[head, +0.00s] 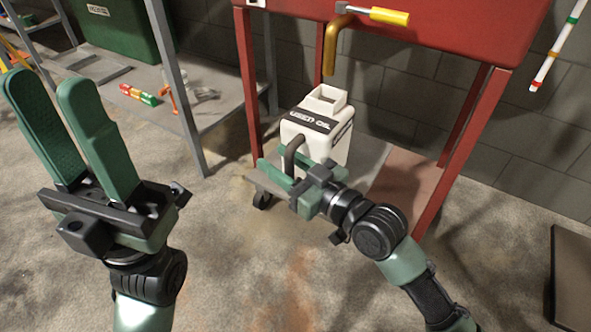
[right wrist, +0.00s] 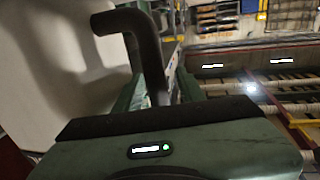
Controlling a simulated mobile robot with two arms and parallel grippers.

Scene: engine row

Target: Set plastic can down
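The plastic can (head: 325,140) is a white jug labelled USED OIL with an open square neck, upright below the red bench. Its dark bent handle (head: 294,152) faces me. My right gripper (head: 285,172) has its green fingers on both sides of the handle and appears shut on it. In the right wrist view the handle (right wrist: 145,45) runs down between the fingers, beside the can's pale wall (right wrist: 50,60). The can's base is partly hidden by my gripper, so I cannot tell whether it touches the surface below. My left gripper (head: 47,82) is open and empty at the left.
A low grey platform (head: 370,158) with a caster (head: 262,200) lies under and around the can. The red bench (head: 440,35) has legs on both sides, and a brass spout (head: 333,50) hangs above the can. A metal shelf (head: 215,110) stands left. The concrete floor in front is clear.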

